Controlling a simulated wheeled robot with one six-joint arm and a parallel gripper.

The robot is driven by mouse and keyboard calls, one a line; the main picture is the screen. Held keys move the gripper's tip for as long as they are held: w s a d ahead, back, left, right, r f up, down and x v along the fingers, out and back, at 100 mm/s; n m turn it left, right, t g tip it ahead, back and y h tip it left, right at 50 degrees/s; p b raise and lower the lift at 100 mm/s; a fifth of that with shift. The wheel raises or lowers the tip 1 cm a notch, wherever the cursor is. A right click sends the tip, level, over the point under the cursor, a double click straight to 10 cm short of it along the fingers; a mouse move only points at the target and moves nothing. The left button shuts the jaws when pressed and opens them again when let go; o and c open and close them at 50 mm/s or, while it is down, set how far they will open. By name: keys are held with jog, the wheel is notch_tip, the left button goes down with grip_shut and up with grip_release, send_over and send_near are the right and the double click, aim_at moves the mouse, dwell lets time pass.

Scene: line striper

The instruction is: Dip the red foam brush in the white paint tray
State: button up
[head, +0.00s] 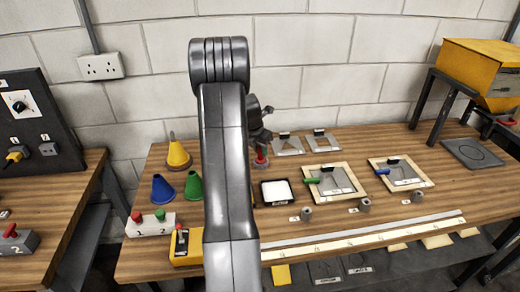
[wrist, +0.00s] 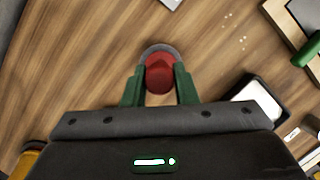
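The red foam brush (head: 261,155) stands upright near the back of the workbench, with a grey round part at its lower end. My gripper (head: 259,138) is directly above it, pointing down. In the wrist view the brush's red top (wrist: 160,74) sits between the green fingers of my gripper (wrist: 160,85). The fingers press close on both sides with no clear gap. The white paint tray (head: 277,192), black-rimmed with a white inside, lies in front of the brush. Its corner also shows at the right of the wrist view (wrist: 262,98).
Wooden-framed stencil boards (head: 335,195) lie to the right. A yellow box (head: 475,75) stands raised at the far right. Bare wood lies around the brush.

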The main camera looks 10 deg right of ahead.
jog(key=shift+r+p, duration=1.5)
jog(key=shift+r, duration=0.3)
jog(key=shift+c, duration=0.2)
